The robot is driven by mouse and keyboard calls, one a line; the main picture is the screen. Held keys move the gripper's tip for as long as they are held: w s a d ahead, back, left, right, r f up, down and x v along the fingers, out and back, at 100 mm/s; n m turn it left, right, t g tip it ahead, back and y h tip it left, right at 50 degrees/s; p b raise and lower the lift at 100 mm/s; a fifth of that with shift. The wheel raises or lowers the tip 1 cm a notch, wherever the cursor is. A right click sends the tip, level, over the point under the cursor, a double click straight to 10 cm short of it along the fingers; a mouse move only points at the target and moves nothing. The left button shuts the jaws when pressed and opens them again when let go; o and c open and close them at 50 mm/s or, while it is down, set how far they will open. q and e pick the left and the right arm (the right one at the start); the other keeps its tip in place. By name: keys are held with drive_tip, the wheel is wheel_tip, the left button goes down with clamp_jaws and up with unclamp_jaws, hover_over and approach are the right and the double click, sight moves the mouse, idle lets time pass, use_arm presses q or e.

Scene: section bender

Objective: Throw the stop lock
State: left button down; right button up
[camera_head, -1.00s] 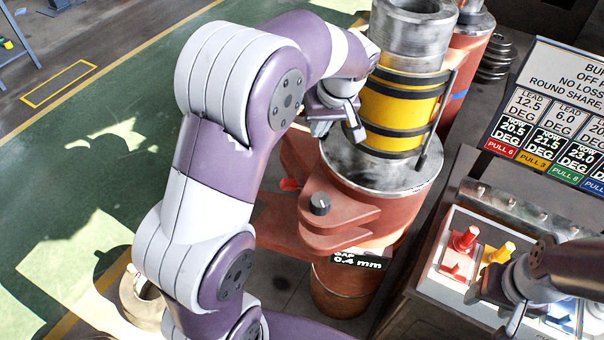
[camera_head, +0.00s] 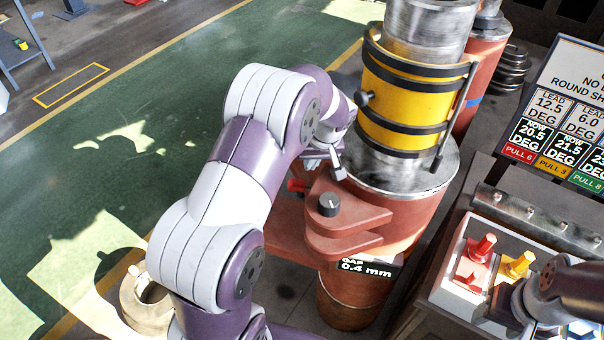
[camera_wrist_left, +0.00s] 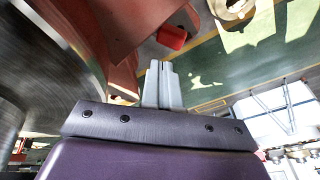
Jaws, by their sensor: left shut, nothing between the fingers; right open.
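A small red lever end (camera_head: 297,185) sticks out on the left of the orange bracket arms (camera_head: 345,215); I take it to be the stop lock. In the left wrist view a red block (camera_wrist_left: 172,38) shows beyond the fingertips. My left gripper (camera_head: 337,168) is just above and right of the red end, close to the bracket. Its fingers (camera_wrist_left: 161,72) are together, with nothing between them, and look apart from the red block. My right gripper (camera_head: 510,310) is at the lower right, by the lever box, open and partly cut off.
A steel column with a yellow band (camera_head: 400,105) stands right behind my left gripper. A dark knob (camera_head: 328,204) tops the bracket, above a gap display (camera_head: 370,264). Red (camera_head: 478,250) and yellow (camera_head: 517,265) levers stand by my right gripper. Green floor lies open at left.

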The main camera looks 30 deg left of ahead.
sight(299, 182)
use_arm(q)
drive_tip(key=x, duration=0.1)
drive_tip(key=p+x, duration=0.1)
drive_tip(key=x, duration=0.1)
drive_tip(key=s+x, duration=0.1)
drive_tip(key=x, duration=0.1)
drive_tip(key=shift+a+f, duration=0.15)
drive_tip(key=shift+f, duration=0.1)
drive_tip(key=shift+s+a+f, duration=0.15)
drive_tip(key=shift+f, duration=0.3)
